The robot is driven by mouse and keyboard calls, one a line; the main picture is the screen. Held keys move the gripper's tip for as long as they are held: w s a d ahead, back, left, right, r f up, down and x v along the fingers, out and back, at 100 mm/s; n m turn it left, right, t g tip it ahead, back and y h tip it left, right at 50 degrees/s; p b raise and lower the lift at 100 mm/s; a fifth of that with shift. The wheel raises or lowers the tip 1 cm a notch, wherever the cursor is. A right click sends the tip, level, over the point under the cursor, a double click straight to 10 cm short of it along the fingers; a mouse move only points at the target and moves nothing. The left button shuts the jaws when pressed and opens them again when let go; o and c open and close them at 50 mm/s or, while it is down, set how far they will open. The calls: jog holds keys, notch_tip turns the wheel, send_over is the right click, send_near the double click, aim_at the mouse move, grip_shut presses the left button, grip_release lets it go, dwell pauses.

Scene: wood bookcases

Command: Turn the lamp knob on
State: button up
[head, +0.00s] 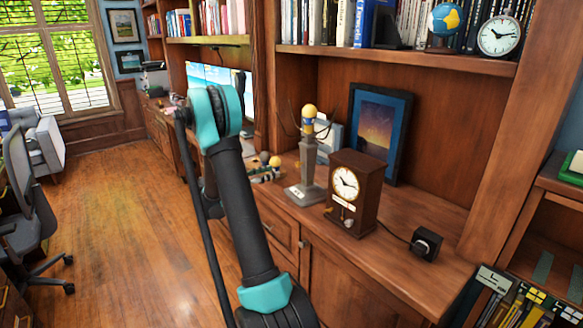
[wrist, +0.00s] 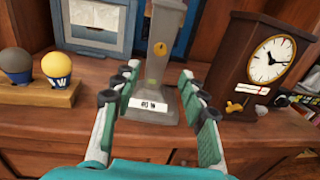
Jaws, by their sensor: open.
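The lamp (head: 308,160) is a grey post on a square foot, with a yellow bulb (head: 309,111) on top. It stands on the wooden counter, left of a clock. In the wrist view the lamp post (wrist: 163,75) rises ahead, its top cut off by the frame. My gripper (wrist: 159,80) is open and empty. Its two green-padded fingers point at the lamp, one to each side of its foot in the picture. My gripper is hidden behind my arm in the head view.
A dark wooden clock (head: 354,190) stands close right of the lamp. A framed picture (head: 380,133) leans behind them. A wooden stand with small round-headed figures (wrist: 38,95) is at left. A black box (head: 426,244) with a cable lies at right. A shelf overhangs the counter.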

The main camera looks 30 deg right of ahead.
aim_at(297, 165)
jog(key=d, duration=1.1)
jog(key=shift+s+d, duration=0.1)
jog(key=shift+s, duration=0.15)
grip_shut()
